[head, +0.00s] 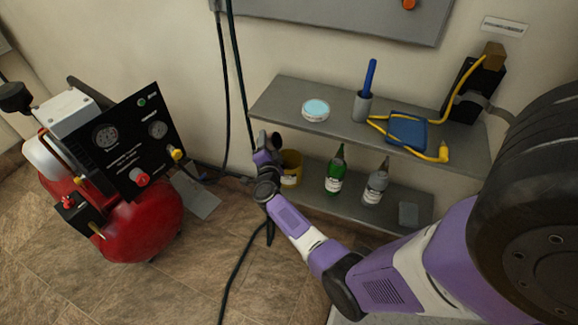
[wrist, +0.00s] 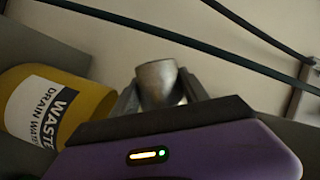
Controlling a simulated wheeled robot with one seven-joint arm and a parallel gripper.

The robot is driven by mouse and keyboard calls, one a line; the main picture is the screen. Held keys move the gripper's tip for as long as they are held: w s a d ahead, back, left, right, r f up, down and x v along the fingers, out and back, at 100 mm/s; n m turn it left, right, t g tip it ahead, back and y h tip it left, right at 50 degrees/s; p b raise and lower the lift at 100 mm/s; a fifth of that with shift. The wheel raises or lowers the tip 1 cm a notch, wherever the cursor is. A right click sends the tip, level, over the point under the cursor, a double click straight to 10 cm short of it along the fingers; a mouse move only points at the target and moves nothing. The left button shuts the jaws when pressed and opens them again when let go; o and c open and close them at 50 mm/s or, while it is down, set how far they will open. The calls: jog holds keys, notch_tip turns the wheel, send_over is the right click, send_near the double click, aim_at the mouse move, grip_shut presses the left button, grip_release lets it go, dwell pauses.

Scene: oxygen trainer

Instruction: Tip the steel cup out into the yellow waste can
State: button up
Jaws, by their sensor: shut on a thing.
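The steel cup (wrist: 158,84) is between the two fingers of my gripper (wrist: 160,95) in the wrist view. My gripper is shut on it. The cup's contents cannot be seen. The yellow waste can (wrist: 82,105) shows at the left of the wrist view, with a label reading waste and drain water. In the head view the yellow can (head: 292,168) stands on the lower shelf at its left end. My gripper (head: 270,142) is up beside the can, to its left, apart from its opening as far as I can tell.
The lower shelf (head: 310,205) also holds a green bottle (head: 336,170) and a grey bottle (head: 376,184). The upper shelf (head: 285,92) is close above. Dark hoses (head: 238,75) hang by the wall. A red compressor (head: 130,225) stands at left.

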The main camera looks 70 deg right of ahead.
jog(key=shift+r+m+b, duration=0.2)
jog(key=shift+m+b, duration=0.3)
jog(key=shift+b, duration=0.65)
jog(key=m+h+b, duration=0.1)
jog(key=b, duration=0.1)
jog(key=shift+s+r+t+b, duration=0.1)
jog(key=shift+s+t+b, duration=0.05)
jog(key=shift+t+b, duration=0.15)
jog(key=s+m+b, duration=0.1)
jog(key=b, duration=0.2)
jog(key=shift+s+r, duration=0.2)
jog(key=shift+r+m+b, duration=0.3)
jog(key=shift+r+m, duration=0.05)
jog(key=shift+m, duration=0.05)
jog(key=shift+w+h, duration=0.1)
jog(key=shift+h, duration=0.2)
jog(key=shift+w+a+m+b, duration=0.1)
jog(key=shift+m+b, duration=0.2)
jog(key=shift+b, duration=0.15)
jog(key=shift+r+m+b, duration=0.1)
jog(key=shift+m+b, duration=0.4)
jog(key=shift+b, duration=0.35)
jog(key=shift+r+t+h, duration=0.2)
jog(key=shift+t+h, duration=0.1)
